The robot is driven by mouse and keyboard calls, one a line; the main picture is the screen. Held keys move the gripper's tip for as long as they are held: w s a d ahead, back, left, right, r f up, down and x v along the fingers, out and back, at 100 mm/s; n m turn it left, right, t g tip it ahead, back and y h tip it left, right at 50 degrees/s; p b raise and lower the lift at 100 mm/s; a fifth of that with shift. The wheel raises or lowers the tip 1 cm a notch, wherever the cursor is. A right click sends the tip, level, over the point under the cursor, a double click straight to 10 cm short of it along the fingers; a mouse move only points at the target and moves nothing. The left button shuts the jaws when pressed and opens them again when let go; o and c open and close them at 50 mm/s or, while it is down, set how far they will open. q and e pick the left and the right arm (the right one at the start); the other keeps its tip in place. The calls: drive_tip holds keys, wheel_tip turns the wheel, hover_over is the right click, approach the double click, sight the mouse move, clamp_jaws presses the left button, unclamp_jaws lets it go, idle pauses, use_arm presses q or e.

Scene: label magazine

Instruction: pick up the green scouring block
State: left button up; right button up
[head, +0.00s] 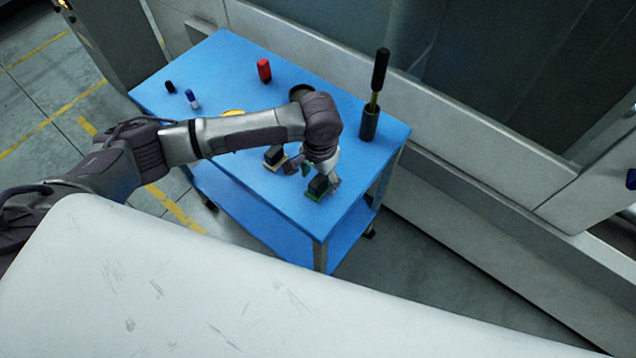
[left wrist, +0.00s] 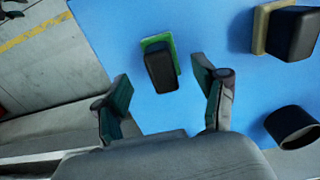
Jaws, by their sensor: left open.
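The green scouring block (head: 314,195) has a dark block-shaped grip on top and lies on the blue cart top near its front corner. In the left wrist view its green edge (left wrist: 170,43) shows around the dark grip (left wrist: 161,72). My left gripper (head: 320,177) is open just above it. In the left wrist view my left gripper (left wrist: 161,78) has one finger on each side of the block's near end, with blue surface showing between. I cannot tell how high the fingertips are. My right gripper is not in view.
A tan block with a dark grip (head: 274,158) lies beside the green one; it also shows in the left wrist view (left wrist: 262,28). A dark cylinder (left wrist: 292,127) stands nearby. A tall black-handled tool (head: 379,70) stands in a holder (head: 369,126). A red item (head: 264,70) is farther back.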

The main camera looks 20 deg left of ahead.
sight(318, 180)
use_arm(q)
drive_tip(key=shift+a+f+p, duration=0.2)
drive_tip(key=shift+f+p, duration=0.15)
drive_tip(key=shift+f, duration=1.55)
drive_tip(key=c, duration=1.2)
